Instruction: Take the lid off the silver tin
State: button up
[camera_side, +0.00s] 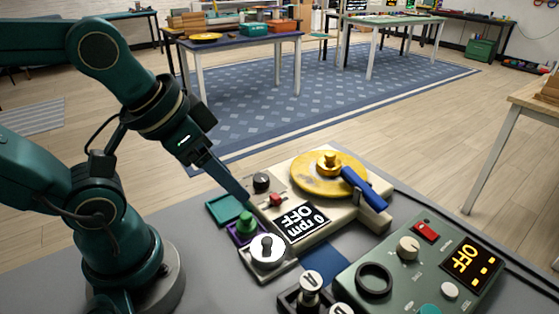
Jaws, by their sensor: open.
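A round silver piece (262,262) with a dark knob (267,244) on top sits at the front left corner of the cream machine. It looks like the silver tin with its lid on, but the seam between lid and body cannot be made out. My gripper (243,193) comes in from the upper left, pointing down and right. It is open and empty, with its tips up and to the left of the silver piece and apart from it. The fingers overlap in this view, so the gap between them is hidden.
A green knob (246,221) on a purple base (237,237) and a teal tray (219,212) lie close by. The cream machine (340,211) carries a yellow disc (316,182) and blue arm (364,188). A green control box (400,280) and black holder (289,297) stand in front.

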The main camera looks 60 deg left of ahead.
jog(key=m+g, duration=0.3)
jog(key=g, duration=0.2)
send_over(267, 240)
jog(key=f, duration=0.6)
jog(key=shift+w+a+f, duration=0.1)
jog(key=shift+w+f, duration=0.1)
jog(key=shift+s+f+g, duration=0.2)
jog(key=shift+f+g, duration=0.2)
jog(key=shift+f, duration=2.7)
grip_shut()
